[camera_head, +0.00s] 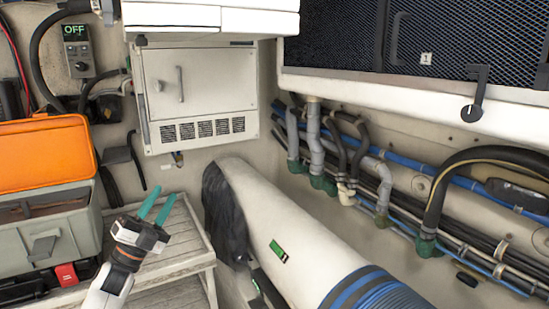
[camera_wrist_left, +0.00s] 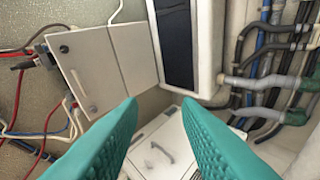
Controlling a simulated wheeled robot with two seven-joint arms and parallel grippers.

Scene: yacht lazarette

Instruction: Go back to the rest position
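My left gripper (camera_head: 157,207) reaches in from the lower left in the head view, above a light slatted bench (camera_head: 185,245). Its two teal fingers are spread apart with nothing between them. In the left wrist view the same fingers (camera_wrist_left: 160,125) stand wide apart and empty, with white cabinets beyond them. My right gripper is in neither view.
An open grey toolbox (camera_head: 50,235) with an orange lid (camera_head: 45,155) stands left of my left gripper. A white wall cabinet (camera_head: 195,90) hangs behind. A large pale cylinder (camera_head: 295,240) lies to the right. Pipes and hoses (camera_head: 380,180) line the right wall.

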